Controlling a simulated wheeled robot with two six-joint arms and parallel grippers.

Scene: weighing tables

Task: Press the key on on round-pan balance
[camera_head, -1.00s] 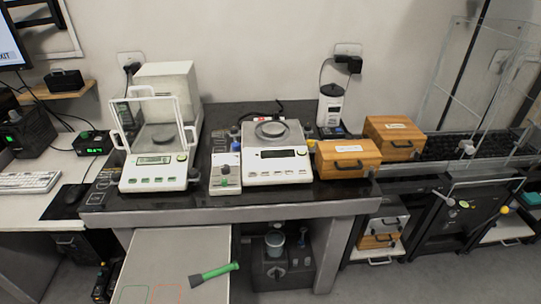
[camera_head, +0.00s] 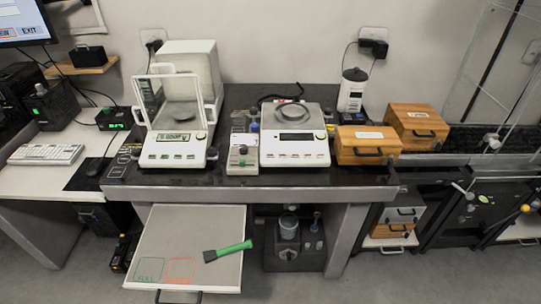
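Two white balances stand on the dark weighing table (camera_head: 230,189). The open-topped balance (camera_head: 292,152) in the middle has a round metal pan (camera_head: 294,112) on its square top. Its display (camera_head: 302,136) is dark, and small keys line the front panel below it. The balance with the glass draft shield (camera_head: 174,153) stands to its left. Its display (camera_head: 174,137) shows lit digits, and a round pan (camera_head: 180,113) also shows inside it. The key labels are too small to read. Neither of my grippers is in view.
A small grey-white box with a green knob (camera_head: 242,160) stands between the balances. Wooden drawer boxes (camera_head: 367,146) stand right of the middle balance. A pull-out shelf (camera_head: 200,225) with a green-handled brush (camera_head: 229,252) juts out below the table's front edge.

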